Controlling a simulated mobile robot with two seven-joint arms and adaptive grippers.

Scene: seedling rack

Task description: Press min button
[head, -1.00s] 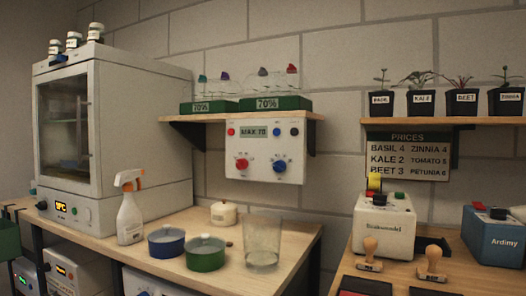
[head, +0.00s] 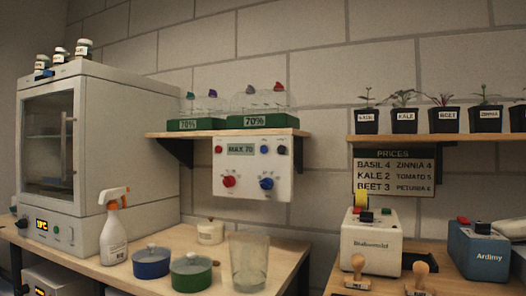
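A white control box (head: 246,194) hangs under the wall shelf in the head view. Its green display (head: 241,149) reads what looks like "MAX 70". A red button (head: 217,149) is left of the display. A blue button (head: 264,149) and a darker button (head: 282,150) are right of it. A red knob (head: 228,181) and a blue knob (head: 266,183) sit lower on its face. The small labels are too blurred to read, so I cannot tell which button is min. Neither of my grippers is in view.
Below the box, the wooden bench holds a clear beaker (head: 249,262), a green pot (head: 191,273), a blue pot (head: 151,262), a small cream pot (head: 210,232) and a spray bottle (head: 114,228). A white incubator (head: 100,160) stands left. Stamps and a label machine (head: 371,240) are right.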

